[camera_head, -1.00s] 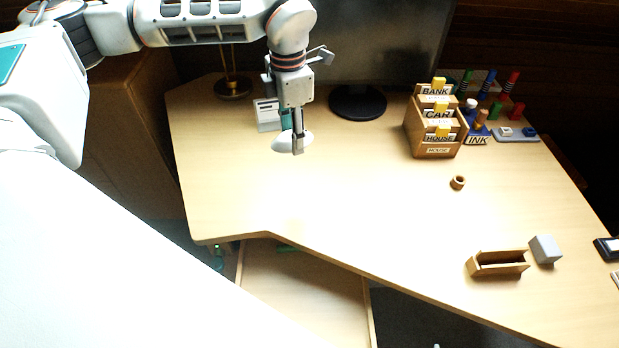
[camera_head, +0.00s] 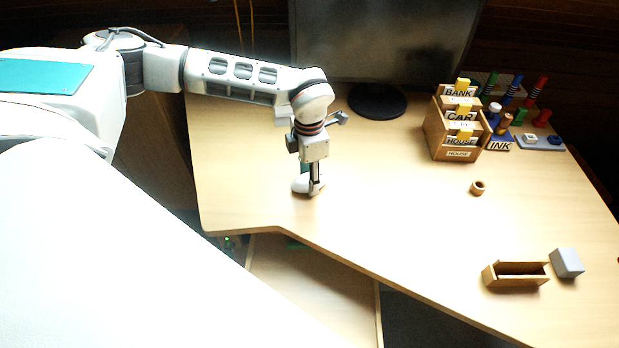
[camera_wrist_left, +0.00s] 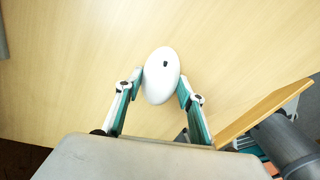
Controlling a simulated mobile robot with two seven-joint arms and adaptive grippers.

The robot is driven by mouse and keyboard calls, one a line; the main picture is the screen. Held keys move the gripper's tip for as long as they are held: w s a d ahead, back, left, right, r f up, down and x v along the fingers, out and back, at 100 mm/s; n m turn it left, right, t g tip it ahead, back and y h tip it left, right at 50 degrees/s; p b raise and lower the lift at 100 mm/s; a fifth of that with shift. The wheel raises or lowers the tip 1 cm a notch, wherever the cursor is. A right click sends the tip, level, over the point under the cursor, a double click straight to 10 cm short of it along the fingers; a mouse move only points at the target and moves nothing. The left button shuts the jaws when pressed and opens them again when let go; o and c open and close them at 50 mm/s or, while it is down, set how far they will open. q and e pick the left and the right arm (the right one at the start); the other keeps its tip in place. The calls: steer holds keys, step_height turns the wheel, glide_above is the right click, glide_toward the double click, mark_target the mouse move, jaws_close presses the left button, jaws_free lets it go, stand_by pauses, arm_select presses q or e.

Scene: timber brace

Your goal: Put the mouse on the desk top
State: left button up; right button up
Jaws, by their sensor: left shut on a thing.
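The white mouse (camera_head: 301,185) is at the left part of the desk top (camera_head: 400,190), near its front edge. My left gripper (camera_head: 315,186) points down and is shut on the mouse. In the left wrist view the oval white mouse (camera_wrist_left: 161,76), with a small dark mark, sits between the two fingertips (camera_wrist_left: 160,88) over the pale wood. Whether the mouse touches the desk top or hangs just above it, I cannot tell. My right gripper is not in view.
A monitor on a dark round base (camera_head: 378,101) stands at the back. A wooden card sorter (camera_head: 455,130) and stamp items stand at the back right. A small wooden ring (camera_head: 478,187), a wooden box (camera_head: 516,273) and a grey block (camera_head: 567,262) lie to the right. The desk middle is clear.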

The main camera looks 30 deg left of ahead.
arm_select(q)
steer(key=shift+f, duration=0.25)
steer(key=shift+f, duration=0.1)
steer(key=o, duration=1.1)
